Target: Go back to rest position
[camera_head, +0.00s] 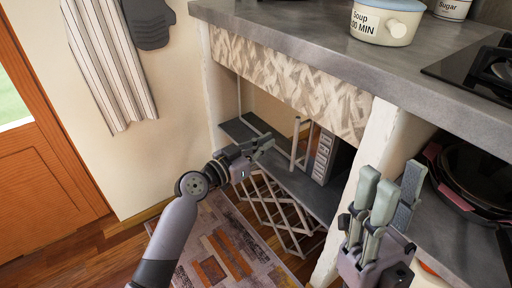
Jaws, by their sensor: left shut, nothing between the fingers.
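My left gripper (266,144) reaches in from the lower left, in front of the opening under the counter. Its fingers are shut with nothing between them. It overlaps the dark shelf in the picture, and whether it touches the shelf cannot be told. My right gripper (390,190) is at the lower right, pointing up, in front of the white pillar and the right-hand shelf.
The grey counter (280,28) carries a soup pot (383,24), a sugar jar (452,8) and a stove (480,68). Below are a dark shelf (237,130), a white lattice rack (275,207) and dark pans (470,180). A rug (225,245) covers the floor; a door (45,165) stands left.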

